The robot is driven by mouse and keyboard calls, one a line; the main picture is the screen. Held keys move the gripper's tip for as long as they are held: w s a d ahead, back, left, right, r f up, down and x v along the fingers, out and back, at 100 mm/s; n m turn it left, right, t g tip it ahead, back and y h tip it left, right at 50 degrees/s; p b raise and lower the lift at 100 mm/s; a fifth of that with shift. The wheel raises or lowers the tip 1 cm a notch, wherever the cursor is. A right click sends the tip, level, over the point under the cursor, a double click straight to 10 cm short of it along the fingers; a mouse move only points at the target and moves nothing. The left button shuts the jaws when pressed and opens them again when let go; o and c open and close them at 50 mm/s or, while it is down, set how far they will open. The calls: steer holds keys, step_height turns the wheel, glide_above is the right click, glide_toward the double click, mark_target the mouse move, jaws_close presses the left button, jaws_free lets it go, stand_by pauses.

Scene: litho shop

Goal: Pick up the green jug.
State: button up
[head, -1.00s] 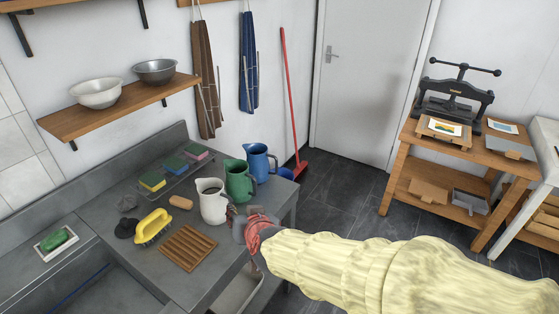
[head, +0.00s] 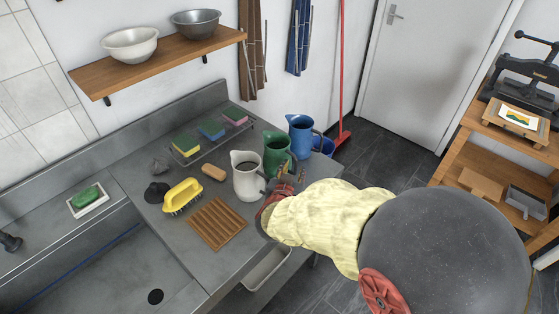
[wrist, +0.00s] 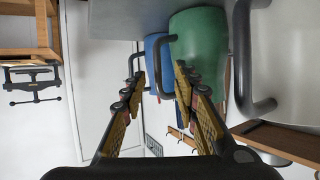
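The green jug (head: 277,154) stands on the grey counter between a white jug (head: 247,178) and a blue jug (head: 301,136). My gripper (head: 286,187) is in front of the jugs, near the green jug's handle side, partly hidden by my sleeved arm. In the wrist view, which is upside down, the green jug (wrist: 203,45) is ahead of the right finger, and its dark handle shows ahead of the gap. The fingers of my gripper (wrist: 158,90) are apart with nothing held. The blue jug (wrist: 152,52) is behind, and the white jug (wrist: 292,60) is at right.
A wooden slatted rack (head: 215,224), a yellow brush (head: 182,196) and a tan block (head: 214,172) lie left of the jugs. Sponges (head: 211,129) sit on a wire rack behind. The shelf (head: 160,65) holds two bowls. The sink (head: 110,270) is at front left.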

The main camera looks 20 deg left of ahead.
mark_target(295, 166)
steer(key=b+x, duration=0.1)
steer(key=x, duration=0.3)
steer(key=shift+w+d+b, duration=0.1)
steer(key=shift+w+b, duration=0.05)
steer(key=shift+b, duration=0.15)
steer(key=shift+c, duration=1.2)
jaws_close()
steer(key=shift+r, duration=0.15)
